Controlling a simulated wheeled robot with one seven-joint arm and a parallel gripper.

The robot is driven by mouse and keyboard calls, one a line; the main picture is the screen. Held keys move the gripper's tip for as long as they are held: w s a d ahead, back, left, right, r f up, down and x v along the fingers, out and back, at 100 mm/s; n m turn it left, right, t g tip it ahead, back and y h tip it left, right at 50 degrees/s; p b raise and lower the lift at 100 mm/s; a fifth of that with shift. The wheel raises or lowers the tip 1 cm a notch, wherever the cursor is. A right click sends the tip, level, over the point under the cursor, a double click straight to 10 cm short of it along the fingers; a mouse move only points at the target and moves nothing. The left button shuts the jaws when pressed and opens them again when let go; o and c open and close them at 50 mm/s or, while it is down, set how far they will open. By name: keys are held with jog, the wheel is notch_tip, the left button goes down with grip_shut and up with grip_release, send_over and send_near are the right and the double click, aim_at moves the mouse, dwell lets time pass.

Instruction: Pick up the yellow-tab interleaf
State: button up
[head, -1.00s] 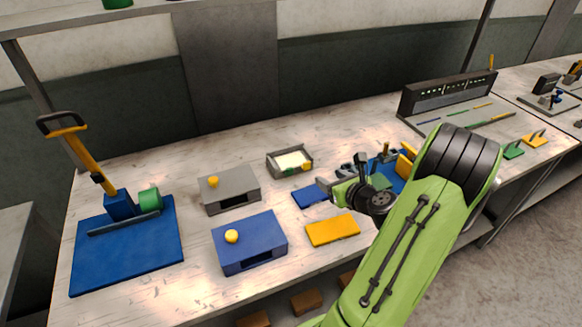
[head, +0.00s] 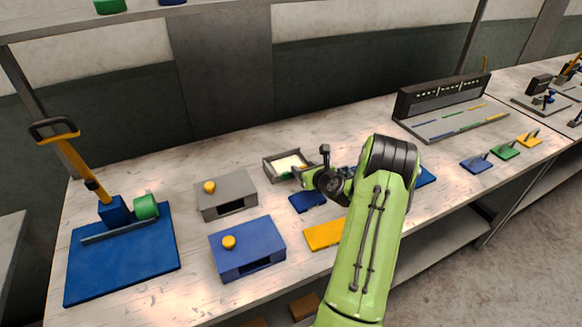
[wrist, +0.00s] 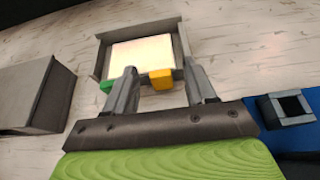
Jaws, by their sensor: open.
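The interleaf tray (head: 268,168) is a small grey open box holding pale sheets (head: 289,162). In the wrist view the tray (wrist: 99,62) lies ahead of my gripper, with the pale sheet (wrist: 142,54) inside. A yellow tab (wrist: 161,79) and a green tab (wrist: 107,86) stick out at the tray's near edge. My gripper (wrist: 160,82) is open, its two fingers on either side of the yellow tab in the picture; the left finger is close to the green tab. I cannot tell how far the fingertips are from the tabs. In the head view my gripper (head: 299,174) is at the tray's right side.
A grey box with a yellow knob (head: 226,194) and a blue box (head: 247,248) stand left of my arm. A blue pad (head: 305,202) and an orange pad (head: 322,236) lie near it. A blue-based press (head: 120,255) stands far left.

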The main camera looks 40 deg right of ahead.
jog(key=shift+r, duration=0.1)
jog(key=shift+c, duration=1)
grip_shut()
jog(key=shift+r, duration=0.1)
